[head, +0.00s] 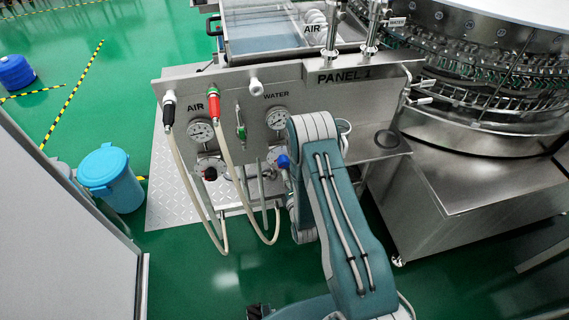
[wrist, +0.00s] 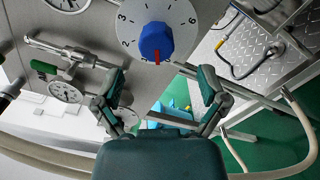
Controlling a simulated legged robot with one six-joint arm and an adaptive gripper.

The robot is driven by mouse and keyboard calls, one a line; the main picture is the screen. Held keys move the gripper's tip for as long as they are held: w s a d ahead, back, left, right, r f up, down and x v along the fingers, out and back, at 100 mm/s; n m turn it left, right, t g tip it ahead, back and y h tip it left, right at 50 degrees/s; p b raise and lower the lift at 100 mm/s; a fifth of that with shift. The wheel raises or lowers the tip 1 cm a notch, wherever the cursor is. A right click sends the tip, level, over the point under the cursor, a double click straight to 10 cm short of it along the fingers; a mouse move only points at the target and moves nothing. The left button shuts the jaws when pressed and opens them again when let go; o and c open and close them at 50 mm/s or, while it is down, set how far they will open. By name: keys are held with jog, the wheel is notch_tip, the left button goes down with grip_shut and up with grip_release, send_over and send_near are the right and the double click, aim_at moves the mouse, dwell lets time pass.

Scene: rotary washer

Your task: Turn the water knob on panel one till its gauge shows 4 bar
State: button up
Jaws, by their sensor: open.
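The water knob (wrist: 156,40) is blue with a red pointer mark, on a round numbered dial plate (wrist: 178,14). In the wrist view its red mark points down. In the head view the blue knob (head: 283,161) shows just left of my arm, below the water gauge (head: 277,118) on panel one (head: 345,97). The gauge's needle is too small to read; part of this gauge (wrist: 68,3) shows cut off in the wrist view. My gripper (wrist: 160,77) is open and empty, fingers spread below the knob in the wrist view, apart from it. The head view hides it behind my arm.
The air gauge (head: 200,131) and dark air knob (head: 209,174) are on the panel's left. A green-handled valve (head: 240,125) sits between the gauges. Hoses (head: 186,180) hang in front. A blue bin (head: 113,178) stands left; the washer (head: 480,100) is right.

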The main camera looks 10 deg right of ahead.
aim_at(284, 166)
jog(key=w, duration=0.4)
jog(key=w+a, duration=0.1)
jog(key=shift+w, duration=0.65)
jog(key=shift+w+d, duration=0.2)
jog(key=shift+d, duration=0.05)
jog(key=shift+a, duration=0.1)
jog(key=c, duration=1.1)
